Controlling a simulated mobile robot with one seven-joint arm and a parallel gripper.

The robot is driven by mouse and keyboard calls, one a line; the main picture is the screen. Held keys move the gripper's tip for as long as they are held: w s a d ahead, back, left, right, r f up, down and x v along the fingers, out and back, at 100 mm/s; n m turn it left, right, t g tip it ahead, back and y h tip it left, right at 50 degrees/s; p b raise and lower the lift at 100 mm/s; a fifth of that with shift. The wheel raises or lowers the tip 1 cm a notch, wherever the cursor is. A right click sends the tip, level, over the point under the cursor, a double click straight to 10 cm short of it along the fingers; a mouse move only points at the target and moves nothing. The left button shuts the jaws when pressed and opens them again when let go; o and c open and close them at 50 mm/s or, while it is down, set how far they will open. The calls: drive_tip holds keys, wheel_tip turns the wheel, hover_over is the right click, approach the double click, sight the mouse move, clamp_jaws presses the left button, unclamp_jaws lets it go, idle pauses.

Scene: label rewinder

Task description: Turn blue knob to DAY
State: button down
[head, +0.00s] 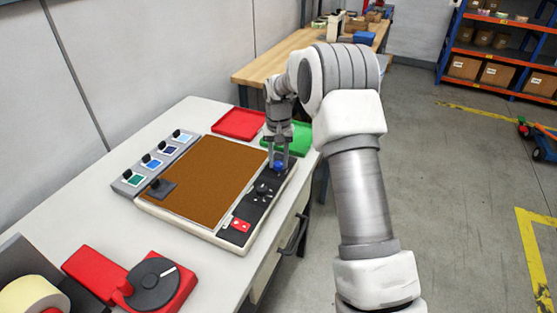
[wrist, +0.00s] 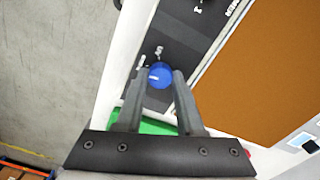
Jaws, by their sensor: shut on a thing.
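The blue knob (head: 279,166) sits at the far end of the dark control panel on the right side of the brown-topped device. My gripper (head: 279,163) points down at it from above, with a finger on either side. In the wrist view, the blue knob (wrist: 159,75) lies between the two fingertips (wrist: 160,80), and my gripper is shut on it. A short white mark shows on the knob's top. Small light symbols lie beside the knob on the panel, too small to read. Which symbol the mark faces, I cannot tell.
A black knob (head: 262,188) and a red switch (head: 240,225) are nearer on the same panel. A red tray (head: 239,124) and a green tray (head: 298,139) lie behind the device. A red unit with a dark dial (head: 152,284) stands at the front.

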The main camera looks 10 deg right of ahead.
sight(278, 163)
drive_tip(key=n, duration=0.5)
drive_tip(key=shift+n, duration=0.3)
drive_tip(key=shift+n+p, duration=0.3)
drive_tip(key=shift+n, duration=1.9)
drive_tip(key=c, duration=0.5)
unclamp_jaws()
wheel_tip(278, 163, up, 18)
drive_tip(key=shift+f+p, duration=0.25)
drive_tip(key=shift+p, duration=0.05)
drive_tip(key=shift+r, duration=0.1)
